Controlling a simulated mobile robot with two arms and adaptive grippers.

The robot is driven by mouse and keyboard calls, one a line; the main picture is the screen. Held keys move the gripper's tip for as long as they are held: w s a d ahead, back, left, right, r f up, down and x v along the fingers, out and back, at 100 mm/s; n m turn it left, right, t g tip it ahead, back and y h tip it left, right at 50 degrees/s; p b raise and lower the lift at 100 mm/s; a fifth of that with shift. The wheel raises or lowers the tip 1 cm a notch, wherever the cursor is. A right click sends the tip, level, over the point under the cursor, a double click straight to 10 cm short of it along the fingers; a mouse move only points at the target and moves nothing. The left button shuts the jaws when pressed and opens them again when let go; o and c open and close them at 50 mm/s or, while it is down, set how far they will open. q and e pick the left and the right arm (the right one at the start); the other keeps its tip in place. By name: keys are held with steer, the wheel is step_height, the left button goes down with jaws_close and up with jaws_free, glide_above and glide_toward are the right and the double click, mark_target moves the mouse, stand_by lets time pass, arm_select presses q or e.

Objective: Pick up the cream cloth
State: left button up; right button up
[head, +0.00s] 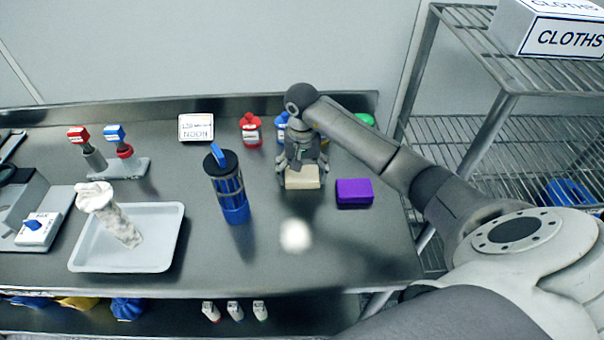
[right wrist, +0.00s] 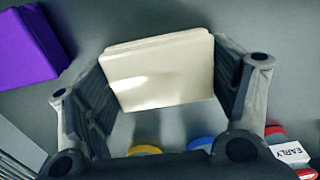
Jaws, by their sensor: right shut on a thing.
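The cream cloth (head: 302,179) is a folded block at the right part of the steel table. My right gripper (head: 301,168) points down over it, with its fingers at the cloth's two sides. In the right wrist view the cream cloth (right wrist: 158,72) sits between the two fingers of my right gripper (right wrist: 160,85), which is shut on it. I cannot tell whether the cloth touches the table or is slightly raised. My left gripper is not in view.
A purple cloth (head: 354,192) lies just right of the cream one. A blue sifter with black lid (head: 230,185) stands to the left. Red (head: 251,130) and blue (head: 282,127) bottles stand behind. A white tray (head: 85,250) is further left; a wire rack (head: 470,135) stands at right.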

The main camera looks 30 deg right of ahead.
mark_target(302, 172)
steer(key=shift+r, duration=0.45)
step_height(302, 172, up, 2)
steer(key=shift+w+d+r+p, duration=0.1)
steer(key=shift+r+p, duration=0.1)
steer(key=shift+p, duration=0.45)
steer(key=s+r+p, duration=0.2)
steer(key=s+r, duration=0.2)
steer(key=s, duration=0.3)
steer(key=s+a+r+p, duration=0.1)
steer(key=s+r+p, duration=0.2)
steer(key=s+r, duration=0.2)
steer(key=shift+s+a+r, duration=0.2)
steer(key=shift+s+r, duration=0.1)
steer(key=shift+s, duration=0.8)
